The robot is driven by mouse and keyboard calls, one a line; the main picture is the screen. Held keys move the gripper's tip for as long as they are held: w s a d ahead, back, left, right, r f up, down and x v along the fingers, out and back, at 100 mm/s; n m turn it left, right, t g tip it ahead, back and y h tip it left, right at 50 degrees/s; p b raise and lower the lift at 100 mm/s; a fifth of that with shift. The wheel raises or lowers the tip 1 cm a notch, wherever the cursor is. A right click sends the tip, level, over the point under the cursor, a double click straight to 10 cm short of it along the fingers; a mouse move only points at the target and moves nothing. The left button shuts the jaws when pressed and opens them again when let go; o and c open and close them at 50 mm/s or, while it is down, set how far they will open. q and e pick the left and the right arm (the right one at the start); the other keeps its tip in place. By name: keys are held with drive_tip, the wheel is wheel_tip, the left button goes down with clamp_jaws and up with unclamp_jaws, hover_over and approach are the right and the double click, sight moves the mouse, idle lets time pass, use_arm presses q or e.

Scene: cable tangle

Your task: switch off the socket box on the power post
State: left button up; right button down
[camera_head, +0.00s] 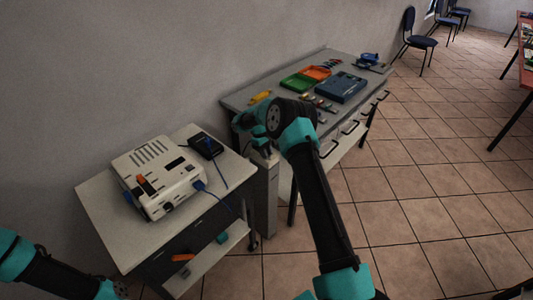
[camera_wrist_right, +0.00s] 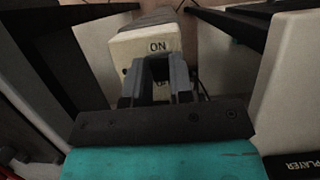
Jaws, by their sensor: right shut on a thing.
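The power post (camera_head: 265,200) is a grey upright column between the white side table and the grey workbench. The socket box (camera_wrist_right: 130,46) is a cream box in the right wrist view, with an ON label on its near face. My right gripper (camera_wrist_right: 166,72) is right at that face, just below the label, and shut on a part of the box that its fingers hide. In the head view my right gripper (camera_head: 262,147) is over the top of the post, and the arm hides most of the box. Only part of my left arm shows at the lower left; its gripper is out of view.
A white device (camera_head: 158,178) with an orange switch and a blue plug stands on the side table (camera_head: 105,225), beside a black box (camera_head: 206,146). The workbench (camera_head: 240,98) holds trays and a blue case (camera_head: 341,87). Tiled floor is free to the right.

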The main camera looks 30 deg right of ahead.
drive_tip(key=c, duration=1)
unclamp_jaws()
drive_tip(key=shift+r, duration=0.1)
drive_tip(key=v, duration=1.7)
